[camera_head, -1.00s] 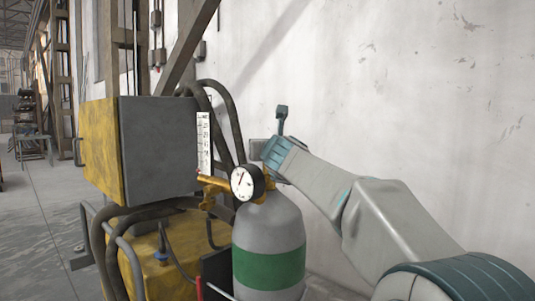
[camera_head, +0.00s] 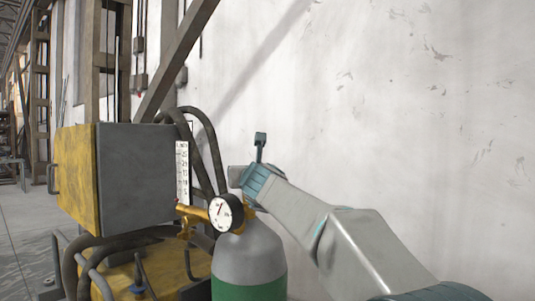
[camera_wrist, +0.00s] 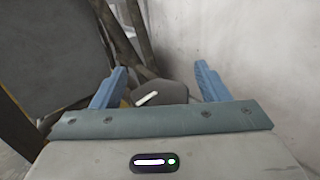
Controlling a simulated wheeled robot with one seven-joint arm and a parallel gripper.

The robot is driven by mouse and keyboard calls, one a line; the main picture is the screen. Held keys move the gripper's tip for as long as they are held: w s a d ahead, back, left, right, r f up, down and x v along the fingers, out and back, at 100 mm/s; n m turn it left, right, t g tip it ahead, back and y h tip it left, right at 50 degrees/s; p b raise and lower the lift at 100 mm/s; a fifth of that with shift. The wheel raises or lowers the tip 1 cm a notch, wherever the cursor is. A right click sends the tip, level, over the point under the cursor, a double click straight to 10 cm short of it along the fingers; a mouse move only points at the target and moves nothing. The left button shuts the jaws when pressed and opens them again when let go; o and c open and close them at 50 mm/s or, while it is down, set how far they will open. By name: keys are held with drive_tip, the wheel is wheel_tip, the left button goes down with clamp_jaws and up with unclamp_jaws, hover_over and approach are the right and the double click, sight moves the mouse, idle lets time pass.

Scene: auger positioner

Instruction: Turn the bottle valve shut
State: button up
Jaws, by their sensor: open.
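The grey gas bottle (camera_head: 249,257) with a green band stands upright low in the centre of the head view. A white dial gauge (camera_head: 226,213) and brass fittings (camera_head: 190,215) sit at its top. The bottle valve is not clearly visible in the head view. My gripper (camera_head: 250,178) is above and behind the gauge, near the wall. In the wrist view my gripper (camera_wrist: 160,72) has its two blue fingers wide apart. A dark grey rounded part (camera_wrist: 168,92) with a white mark shows between them; I cannot tell if it is the valve or whether anything touches it.
A yellow and grey cabinet (camera_head: 148,180) with a white scale strip (camera_head: 182,172) stands left of the bottle. Dark hoses (camera_head: 213,148) loop behind the gauge. The white wall (camera_head: 400,110) is close behind my arm. Open floor (camera_head: 25,245) lies at far left.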

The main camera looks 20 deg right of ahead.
wheel_tip(320, 180, up, 4)
drive_tip(key=p, duration=0.4)
drive_tip(key=shift+r, duration=0.25)
drive_tip(key=d+p, duration=0.1)
drive_tip(key=s+d+r+p, duration=0.1)
drive_tip(key=p, duration=0.1)
drive_tip(key=shift+s+d+r, duration=0.15)
drive_tip(key=shift+s, duration=0.05)
drive_tip(key=s+d+r+p, duration=0.4)
drive_tip(key=d+p, duration=0.3)
drive_tip(key=p, duration=0.2)
drive_tip(key=shift+s+d+r, duration=0.35)
drive_tip(key=shift+r, duration=0.05)
